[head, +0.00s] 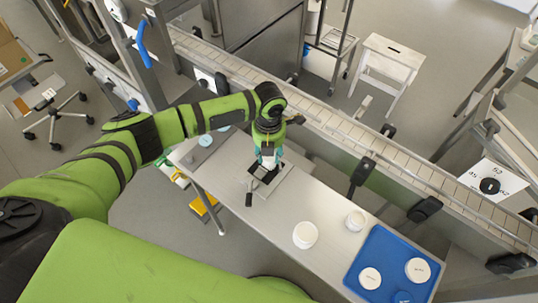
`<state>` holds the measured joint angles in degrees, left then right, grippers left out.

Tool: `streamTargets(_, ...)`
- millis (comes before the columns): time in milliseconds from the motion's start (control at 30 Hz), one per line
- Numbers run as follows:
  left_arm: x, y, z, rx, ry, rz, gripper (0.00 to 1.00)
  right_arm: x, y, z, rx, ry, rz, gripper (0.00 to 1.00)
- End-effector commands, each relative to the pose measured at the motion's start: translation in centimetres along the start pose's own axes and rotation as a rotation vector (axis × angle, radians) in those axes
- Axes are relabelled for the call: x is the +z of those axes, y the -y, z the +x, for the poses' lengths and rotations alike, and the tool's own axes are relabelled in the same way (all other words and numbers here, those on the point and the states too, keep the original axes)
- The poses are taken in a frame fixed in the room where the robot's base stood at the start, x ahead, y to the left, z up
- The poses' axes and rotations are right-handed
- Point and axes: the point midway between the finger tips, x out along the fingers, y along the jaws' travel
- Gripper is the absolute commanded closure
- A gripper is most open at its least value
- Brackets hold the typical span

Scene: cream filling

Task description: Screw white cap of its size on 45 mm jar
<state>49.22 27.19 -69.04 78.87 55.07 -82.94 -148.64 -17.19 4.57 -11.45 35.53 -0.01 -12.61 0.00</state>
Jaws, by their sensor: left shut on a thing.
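My left gripper (267,162) points down over a dark clamp-like fixture (262,182) on a metal plate on the steel table. A larger white jar (305,235) and a smaller white jar (356,220) stand on the table to the right. Two round white caps (370,278) (418,270) lie on a blue tray (383,243). A blue round piece (402,297) is at its front edge. I cannot read the sizes. My right gripper is out of view.
The steel table (328,196) is clear between the fixture and the jars. A conveyor (340,130) with a raised rail runs behind it. A pale blue round item (205,140) is at the table's left end. A white stool (388,65) stands beyond the conveyor.

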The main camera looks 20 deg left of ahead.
Motion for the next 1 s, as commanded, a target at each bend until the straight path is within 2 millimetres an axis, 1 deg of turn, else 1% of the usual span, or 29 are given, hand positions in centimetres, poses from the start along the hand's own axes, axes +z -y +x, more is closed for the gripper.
streamTargets(33,-0.01,0.01,0.30,0.000,0.000,0.070,0.87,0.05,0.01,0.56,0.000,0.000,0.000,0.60)
streamTargets(100,0.01,0.00,0.32,0.000,0.000,0.176,0.87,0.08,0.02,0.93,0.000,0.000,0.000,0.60)
streamTargets(200,-0.01,0.05,0.28,-0.001,-0.001,0.303,0.87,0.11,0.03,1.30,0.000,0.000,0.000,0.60)
streamTargets(267,-0.02,0.05,0.24,-0.001,-0.001,0.356,0.87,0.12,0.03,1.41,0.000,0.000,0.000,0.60)
streamTargets(367,-0.03,0.05,0.14,-0.002,-0.001,0.399,0.87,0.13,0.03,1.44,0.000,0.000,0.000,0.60)
streamTargets(567,-0.04,0.06,0.09,-0.002,-0.002,0.402,0.87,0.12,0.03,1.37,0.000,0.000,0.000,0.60)
streamTargets(600,-0.04,0.07,0.09,-0.002,-0.002,0.401,0.47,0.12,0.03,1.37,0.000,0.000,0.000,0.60)
streamTargets(633,-0.04,0.07,0.09,-0.002,-0.002,0.401,0.40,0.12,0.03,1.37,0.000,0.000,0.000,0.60)
streamTargets(1000,-0.02,0.05,0.00,-0.002,-0.001,0.384,0.39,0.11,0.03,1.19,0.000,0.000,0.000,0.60)
